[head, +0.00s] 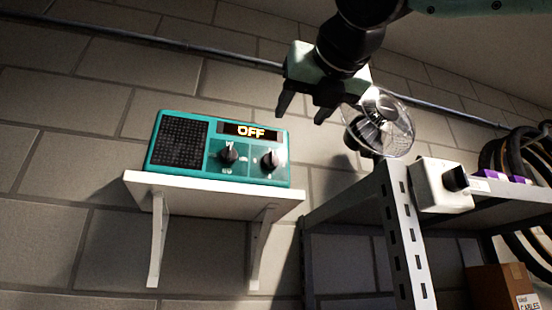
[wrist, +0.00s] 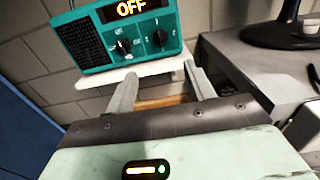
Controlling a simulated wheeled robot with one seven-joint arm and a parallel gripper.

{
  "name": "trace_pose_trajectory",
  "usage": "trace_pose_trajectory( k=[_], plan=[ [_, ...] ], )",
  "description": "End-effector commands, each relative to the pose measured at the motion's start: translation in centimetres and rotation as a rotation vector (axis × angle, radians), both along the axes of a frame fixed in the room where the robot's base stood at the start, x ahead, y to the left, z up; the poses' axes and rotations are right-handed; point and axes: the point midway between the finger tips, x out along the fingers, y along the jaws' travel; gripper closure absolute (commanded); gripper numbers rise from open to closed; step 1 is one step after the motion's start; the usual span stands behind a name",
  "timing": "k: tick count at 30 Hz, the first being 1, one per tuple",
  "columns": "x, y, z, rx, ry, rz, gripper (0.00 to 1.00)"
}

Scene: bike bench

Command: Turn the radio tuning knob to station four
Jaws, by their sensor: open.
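The teal radio (head: 219,148) sits on a small white wall shelf (head: 215,191) and its display reads OFF. It has a dark speaker grille on the left and two black knobs, a left knob (head: 228,154) and a right knob (head: 269,159). I cannot tell from the markings which is the tuning knob. The radio (wrist: 118,33) also shows at the top of the wrist view, with both knobs visible. My gripper (head: 305,107) is open and empty, above and to the right of the radio, not touching it.
A grey metal rack (head: 397,225) stands right of the shelf. It holds a clear-caged fan (head: 380,125) behind my gripper and a white box with a black knob (head: 441,186). Black tyres hang at far right above a cardboard box (head: 503,288). The wall left of the radio is clear.

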Motion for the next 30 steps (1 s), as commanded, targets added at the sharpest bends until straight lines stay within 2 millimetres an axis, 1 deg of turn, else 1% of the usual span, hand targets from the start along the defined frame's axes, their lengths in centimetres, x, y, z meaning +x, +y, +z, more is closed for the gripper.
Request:
trace_pose_trajectory(
  k=[1, 18, 21, 24, 30],
  plan=[
    [0.9, 0.2, 0.0, 0.0, 0.003, -0.001, 0.46],
    [12.1, 3.5, 0.0, 0.002, 0.006, -0.001, 0.46],
    [13.6, 3.9, 0.0, 0.002, 0.005, 0.0, 0.46],
    [14.6, 4.2, 0.0, 0.002, 0.004, -0.001, 0.46],
    [15.5, 4.4, -0.1, 0.001, 0.002, -0.001, 0.46]
  ],
)
